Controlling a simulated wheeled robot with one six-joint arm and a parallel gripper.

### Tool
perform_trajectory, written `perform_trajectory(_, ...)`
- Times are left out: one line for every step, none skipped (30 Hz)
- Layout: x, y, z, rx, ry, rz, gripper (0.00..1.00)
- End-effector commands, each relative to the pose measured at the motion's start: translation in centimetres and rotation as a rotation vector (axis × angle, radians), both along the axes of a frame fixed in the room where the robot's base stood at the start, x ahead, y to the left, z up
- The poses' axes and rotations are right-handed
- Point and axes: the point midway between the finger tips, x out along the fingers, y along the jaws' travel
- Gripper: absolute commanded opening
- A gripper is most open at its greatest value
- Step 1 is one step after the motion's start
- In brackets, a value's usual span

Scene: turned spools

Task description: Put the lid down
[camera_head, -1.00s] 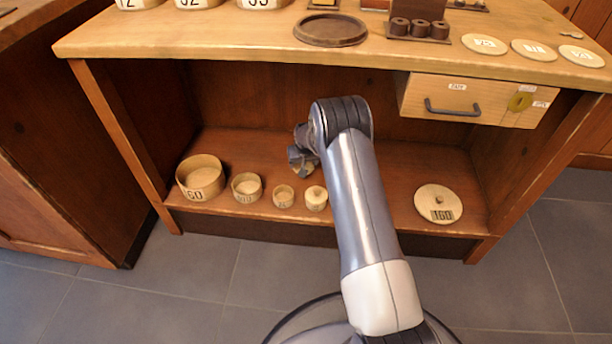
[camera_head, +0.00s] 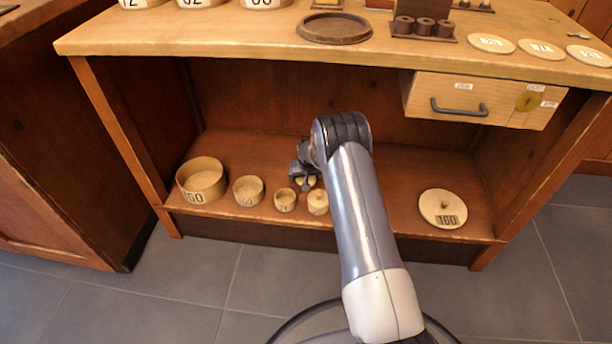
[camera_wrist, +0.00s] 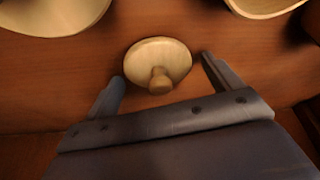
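A small round pale wooden lid with a knob (camera_wrist: 158,60) lies knob up on the brown shelf in the wrist view. My gripper (camera_wrist: 162,68) is open, one finger on each side of the lid and knob, with visible gaps to both. In the head view my gripper (camera_head: 305,172) is low over the lower shelf, behind the small round boxes. Only pale bits of the lid (camera_head: 312,181) show there; the gripper and a box hide the rest.
Open round boxes (camera_head: 201,180) (camera_head: 248,190) (camera_head: 285,200) and a small one with a knobbed top (camera_head: 318,203) line the shelf front. A large lid marked 160 (camera_head: 443,208) lies to the right. The drawer (camera_head: 485,100) and counter (camera_head: 230,42) are above.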

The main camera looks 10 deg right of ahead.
Motion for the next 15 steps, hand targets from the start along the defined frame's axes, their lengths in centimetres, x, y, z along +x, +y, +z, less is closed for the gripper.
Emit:
perform_trajectory(0.0, 0.0, 0.0, 0.0, 0.0, 0.0, 0.87)
perform_trajectory(0.0, 0.0, 0.0, 0.0, 0.0, 0.0, 0.87)
perform_trajectory(0.0, 0.0, 0.0, 0.0, 0.0, 0.0, 0.87)
perform_trajectory(0.0, 0.0, 0.0, 0.0, 0.0, 0.0, 0.87)
perform_trajectory(0.0, 0.0, 0.0, 0.0, 0.0, 0.0, 0.87)
perform_trajectory(0.0, 0.0, 0.0, 0.0, 0.0, 0.0, 0.87)
perform_trajectory(0.0, 0.0, 0.1, 0.0, 0.0, 0.0, 0.87)
perform_trajectory(0.0, 0.0, 0.2, 0.0, -0.001, 0.0, 0.87)
perform_trajectory(0.0, 0.0, 0.5, 0.0, -0.001, 0.0, 0.87)
perform_trajectory(-0.1, 0.0, 0.9, 0.0, -0.001, 0.0, 0.87)
perform_trajectory(-0.3, 0.0, 1.3, 0.0, 0.0, 0.0, 0.87)
perform_trajectory(-0.5, 0.0, 1.9, 0.0, -0.001, 0.0, 0.87)
perform_trajectory(-0.7, 0.0, 2.5, 0.0, -0.001, 0.0, 0.87)
perform_trajectory(-0.9, 0.0, 3.1, 0.0, -0.001, 0.0, 0.87)
perform_trajectory(-1.2, 0.0, 3.9, 0.0, -0.001, 0.0, 0.87)
